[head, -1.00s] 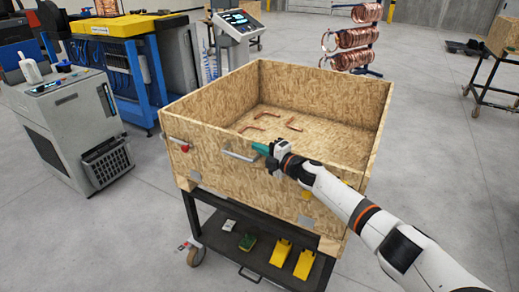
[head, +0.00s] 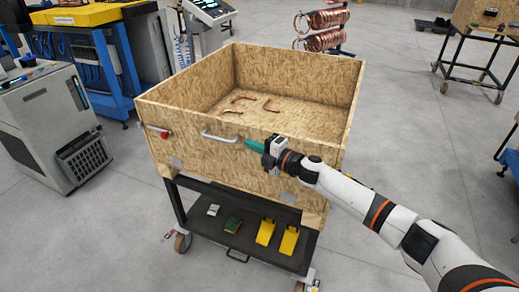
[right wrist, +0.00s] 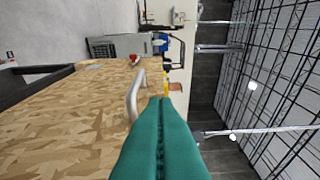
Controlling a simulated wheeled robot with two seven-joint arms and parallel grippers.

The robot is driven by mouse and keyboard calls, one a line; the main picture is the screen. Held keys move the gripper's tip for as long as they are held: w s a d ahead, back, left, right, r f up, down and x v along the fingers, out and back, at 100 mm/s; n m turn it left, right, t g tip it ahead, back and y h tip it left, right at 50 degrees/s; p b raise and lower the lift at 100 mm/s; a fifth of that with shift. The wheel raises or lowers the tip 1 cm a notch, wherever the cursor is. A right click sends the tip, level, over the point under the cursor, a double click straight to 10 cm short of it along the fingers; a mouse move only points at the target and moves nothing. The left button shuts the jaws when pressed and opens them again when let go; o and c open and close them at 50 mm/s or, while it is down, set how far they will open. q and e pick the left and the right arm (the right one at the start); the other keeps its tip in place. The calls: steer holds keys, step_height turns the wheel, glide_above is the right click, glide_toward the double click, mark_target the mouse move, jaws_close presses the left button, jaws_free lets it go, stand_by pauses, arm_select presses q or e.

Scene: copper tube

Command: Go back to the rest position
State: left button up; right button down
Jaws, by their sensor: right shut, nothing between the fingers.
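My right gripper (head: 247,142) has teal fingers pressed together with nothing between them. It is at the front of the wooden bin (head: 200,141), just right of the metal handle (head: 219,137). In the right wrist view the shut fingers (right wrist: 163,103) point along the bin's front panel (right wrist: 70,115), and the handle (right wrist: 133,98) shows beside them. I cannot tell whether they touch the panel. My right arm reaches in from the lower right. My left gripper is not in view. Several bent copper tubes (head: 243,98) lie on the bin's floor.
The bin stands on a dark wheeled cart whose lower shelf (head: 235,239) holds yellow pieces (head: 266,231) and small parts. A grey machine (head: 52,130) is at the left. A copper coil rack (head: 325,39) stands behind. A table (head: 484,45) is at the upper right. Floor right of the bin is open.

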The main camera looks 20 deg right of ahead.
steer(key=s+d+f+m+g+h, duration=0.1)
steer(key=s+d+f+m+h, duration=0.35)
steer(key=f, duration=0.75)
steer(key=s+d+f+m+g+h, duration=0.15)
steer(key=s+f+m, duration=0.45)
steer(key=f, duration=0.7)
steer(key=s+d+f+m+g+h, duration=0.1)
steer(key=s+d+f+m+h, duration=0.25)
steer(key=s+f, duration=0.6)
steer(key=s+f+m+g+h, duration=0.1)
steer(key=s+f+m+g, duration=0.4)
steer(key=s+f, duration=1.3)
steer(key=s+a+f+m+g, duration=0.1)
steer(key=s+f+m+g, duration=0.1)
steer(key=s, duration=1)
steer(key=s+a+f+m+g, duration=0.1)
steer(key=s+f+m+g, duration=0.1)
steer(key=s, duration=1.1)
steer(key=shift+f+g, duration=0.35)
steer(key=shift+f, duration=0.3)
steer(key=shift+w+h, duration=0.1)
steer(key=shift+h, duration=0.15)
